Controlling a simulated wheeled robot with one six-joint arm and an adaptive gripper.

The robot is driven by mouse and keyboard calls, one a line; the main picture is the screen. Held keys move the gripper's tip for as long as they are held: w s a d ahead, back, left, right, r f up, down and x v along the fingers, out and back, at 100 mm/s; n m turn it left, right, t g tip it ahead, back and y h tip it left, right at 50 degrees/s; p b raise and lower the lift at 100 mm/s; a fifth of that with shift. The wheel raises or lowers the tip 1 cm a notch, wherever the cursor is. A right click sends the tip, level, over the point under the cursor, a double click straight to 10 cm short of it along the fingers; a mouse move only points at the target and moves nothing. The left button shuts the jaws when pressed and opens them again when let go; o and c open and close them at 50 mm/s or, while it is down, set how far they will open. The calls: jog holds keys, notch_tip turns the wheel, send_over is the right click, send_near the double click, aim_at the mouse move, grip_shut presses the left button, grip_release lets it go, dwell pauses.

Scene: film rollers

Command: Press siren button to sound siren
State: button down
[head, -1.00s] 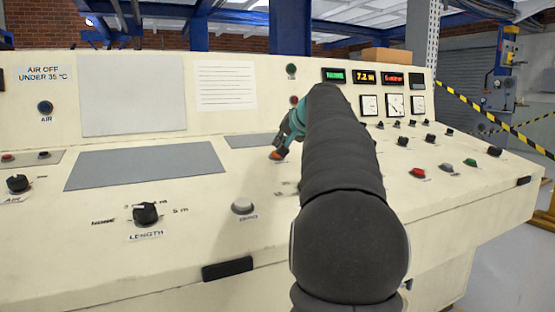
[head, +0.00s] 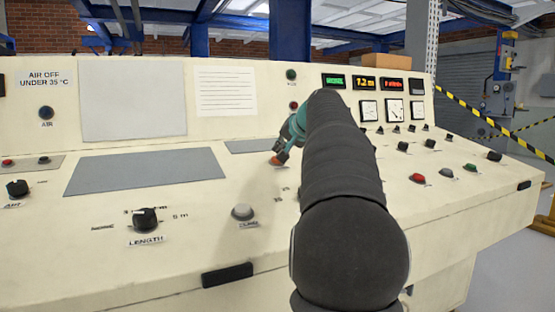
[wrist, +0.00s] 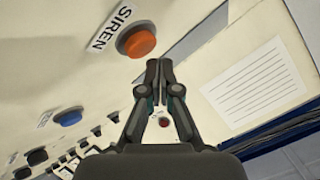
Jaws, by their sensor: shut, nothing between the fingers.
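The orange siren button (wrist: 137,41) sits on the cream console, next to its SIREN label (wrist: 109,28) in the wrist view. In the head view, an orange spot that looks like this button (head: 279,159) shows at the end of my arm. My gripper (wrist: 159,66) is shut, with its fingertips together and nothing held. In the wrist view, the fingertips appear just below and right of the button, with a visible gap in the picture. I cannot tell their height above the console. In the head view, my dark arm hides part of the console, and my gripper (head: 277,148) is small and partly hidden.
A grey zero-type button (head: 243,212) and the LENGTH knob (head: 145,219) lie nearer on the sloped console. Red (head: 417,178), grey and green buttons lie right of my arm. A blue button (wrist: 68,116) shows in the wrist view. The upright back panel carries gauges and displays.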

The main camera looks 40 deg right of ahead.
jog(key=shift+f, duration=0.1)
dwell(0.3)
jog(key=shift+w+f, duration=0.1)
jog(key=shift+f, duration=0.2)
jog(key=shift+w+f+b, duration=0.1)
jog(key=shift+f+b, duration=0.45)
dwell(0.8)
jog(key=shift+s+r+p, duration=0.2)
jog(key=shift+r+p, duration=0.55)
jog(key=shift+r, duration=0.2)
jog(key=r+p, duration=0.2)
jog(key=s+r+p, duration=0.1)
jog(key=r, duration=0.1)
jog(key=shift+a+r+p, duration=0.15)
jog(key=shift+r+p, duration=0.25)
jog(key=shift+s, duration=0.1)
dwell(0.8)
